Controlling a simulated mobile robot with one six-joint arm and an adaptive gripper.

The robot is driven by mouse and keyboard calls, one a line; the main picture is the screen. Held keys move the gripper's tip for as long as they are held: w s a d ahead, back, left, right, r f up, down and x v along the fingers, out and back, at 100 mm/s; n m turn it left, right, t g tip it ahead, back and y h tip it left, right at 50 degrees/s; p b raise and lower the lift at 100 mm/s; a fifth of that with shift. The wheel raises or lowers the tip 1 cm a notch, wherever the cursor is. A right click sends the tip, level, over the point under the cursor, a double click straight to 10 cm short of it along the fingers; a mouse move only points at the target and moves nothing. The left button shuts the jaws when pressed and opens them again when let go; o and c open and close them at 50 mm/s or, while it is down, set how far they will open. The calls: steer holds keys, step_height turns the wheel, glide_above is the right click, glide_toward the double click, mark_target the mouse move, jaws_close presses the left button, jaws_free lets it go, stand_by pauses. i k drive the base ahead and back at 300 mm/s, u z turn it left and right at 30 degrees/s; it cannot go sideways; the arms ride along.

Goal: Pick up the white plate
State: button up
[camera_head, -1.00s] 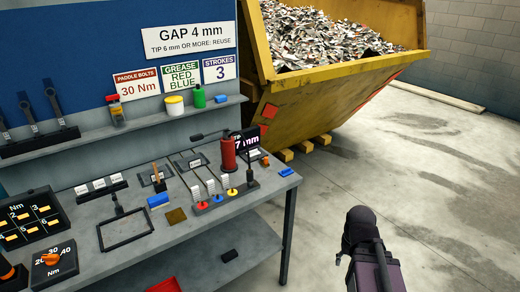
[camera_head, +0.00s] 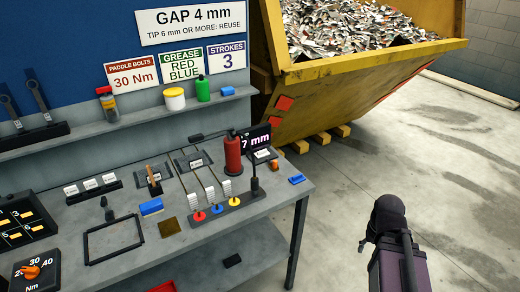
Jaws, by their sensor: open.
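No single white plate stands out. Small white label-like pieces (camera_head: 88,184) sit in a dark holder on the grey bench. White stacked pieces (camera_head: 193,202) stand on a dark rack in front of the red cylinder; they are too small to identify surely. A dark part of my arm shows at the lower right, over the floor and apart from the bench. My gripper's fingers are not visible.
The grey bench (camera_head: 262,205) carries a red cylinder (camera_head: 233,153), a blue block (camera_head: 151,207), a black frame (camera_head: 113,239) and a dial box (camera_head: 35,270). A yellow skip (camera_head: 345,85) stands behind. The concrete floor (camera_head: 350,215) right of the bench is clear.

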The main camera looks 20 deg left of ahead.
mark_target(259, 154)
steer(key=u, duration=0.45)
steer(key=i, duration=0.85)
steer(key=u, duration=0.5)
